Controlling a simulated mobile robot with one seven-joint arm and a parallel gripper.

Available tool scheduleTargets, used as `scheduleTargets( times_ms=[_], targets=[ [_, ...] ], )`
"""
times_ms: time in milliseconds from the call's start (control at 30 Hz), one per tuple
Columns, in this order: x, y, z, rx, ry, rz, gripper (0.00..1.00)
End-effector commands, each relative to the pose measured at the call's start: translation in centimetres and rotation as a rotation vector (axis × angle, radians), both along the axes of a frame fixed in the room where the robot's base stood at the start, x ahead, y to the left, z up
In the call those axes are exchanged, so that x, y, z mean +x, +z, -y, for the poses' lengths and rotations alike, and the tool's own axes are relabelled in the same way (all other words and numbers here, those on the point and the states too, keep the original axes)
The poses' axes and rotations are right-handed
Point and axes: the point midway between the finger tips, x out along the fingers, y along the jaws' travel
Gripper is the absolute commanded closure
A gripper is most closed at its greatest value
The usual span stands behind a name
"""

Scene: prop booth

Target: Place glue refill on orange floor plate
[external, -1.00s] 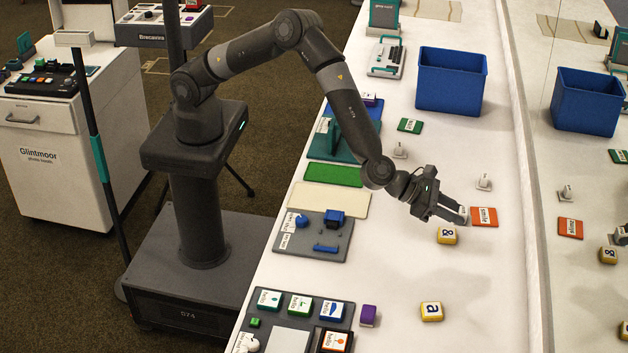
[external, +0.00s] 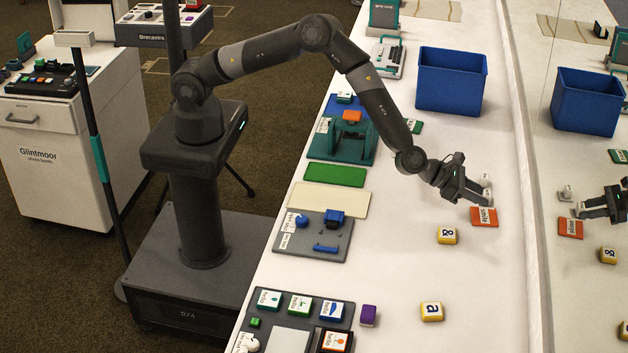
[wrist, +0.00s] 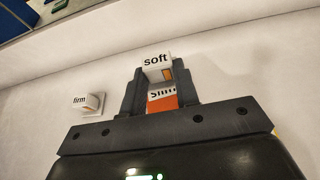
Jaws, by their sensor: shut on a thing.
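An orange plate lettered "smile" (external: 484,216) lies flat on the white counter near the back wall. My gripper (external: 481,200) is at its far edge in the external view. In the wrist view my gripper (wrist: 160,82) is shut on a white block lettered "soft" (wrist: 155,59), with an orange patch on its side. I cannot confirm from its look that this block is the glue refill. Part of the orange plate (wrist: 162,104) shows between the fingers, beyond or below the block. The gap between block and plate cannot be judged.
A white piece lettered "firm" (wrist: 88,102) stands left of my gripper in the wrist view. A yellow "&" block (external: 447,235) and a yellow "a" block (external: 431,311) sit nearer. A blue bin (external: 451,80) stands farther back. The counter right of the yellow blocks is clear.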

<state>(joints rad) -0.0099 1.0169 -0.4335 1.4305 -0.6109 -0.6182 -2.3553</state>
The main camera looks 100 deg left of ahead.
Motion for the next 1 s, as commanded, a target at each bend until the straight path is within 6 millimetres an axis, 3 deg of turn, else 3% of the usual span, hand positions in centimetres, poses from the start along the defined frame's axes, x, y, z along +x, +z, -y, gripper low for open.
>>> scheduleTargets(
  times_ms=[167,400,800,833,1000],
  targets=[
    [0.4,-0.8,-0.5,-0.001,0.000,-0.001,0.94],
    [0.4,-4.1,-0.4,0.000,-0.001,0.000,0.94],
    [0.4,-4.7,-0.4,-0.001,0.000,0.000,0.94],
    [0.4,-4.6,-0.4,-0.001,0.000,0.000,0.69],
    [0.4,-4.6,-0.4,-0.001,0.000,0.000,0.55]
  ],
)
